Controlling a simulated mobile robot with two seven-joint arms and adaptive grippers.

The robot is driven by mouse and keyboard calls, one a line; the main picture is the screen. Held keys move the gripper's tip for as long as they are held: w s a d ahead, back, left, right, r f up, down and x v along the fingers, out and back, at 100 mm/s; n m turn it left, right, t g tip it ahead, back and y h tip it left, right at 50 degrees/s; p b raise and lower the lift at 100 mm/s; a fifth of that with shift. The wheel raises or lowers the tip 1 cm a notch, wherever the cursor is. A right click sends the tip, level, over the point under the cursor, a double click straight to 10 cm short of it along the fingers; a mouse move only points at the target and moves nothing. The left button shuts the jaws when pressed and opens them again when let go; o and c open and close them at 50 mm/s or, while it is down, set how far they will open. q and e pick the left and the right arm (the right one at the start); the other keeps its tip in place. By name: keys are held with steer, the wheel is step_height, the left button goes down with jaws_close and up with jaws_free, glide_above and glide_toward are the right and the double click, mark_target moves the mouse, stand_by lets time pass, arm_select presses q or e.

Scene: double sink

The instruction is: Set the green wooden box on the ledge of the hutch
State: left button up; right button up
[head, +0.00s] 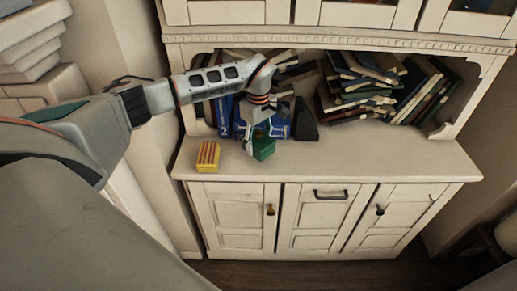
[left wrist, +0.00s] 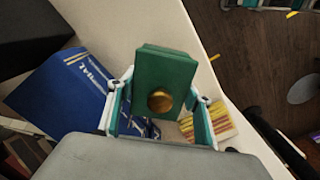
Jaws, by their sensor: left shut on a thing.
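The green wooden box (head: 264,149) is held at the ledge (head: 350,154) of the cream hutch, left of its middle. My left gripper (head: 262,144) reaches down from above and is shut on the box. In the left wrist view the green box (left wrist: 165,75), with a round brass-coloured knob, sits between the two fingers of the gripper (left wrist: 160,115). Whether the box touches the ledge cannot be told. My right gripper is in neither view.
A yellow and red striped block (head: 208,156) stands on the ledge left of the box. Blue books (head: 225,117) and a black wedge-shaped thing (head: 305,121) are behind it. Several books lean in heaps (head: 365,85) in the niche. The ledge to the right is clear.

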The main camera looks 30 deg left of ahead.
arm_select(q)
steer(key=shift+f, duration=1.5)
steer(key=shift+f, duration=0.15)
steer(key=o, duration=1.2)
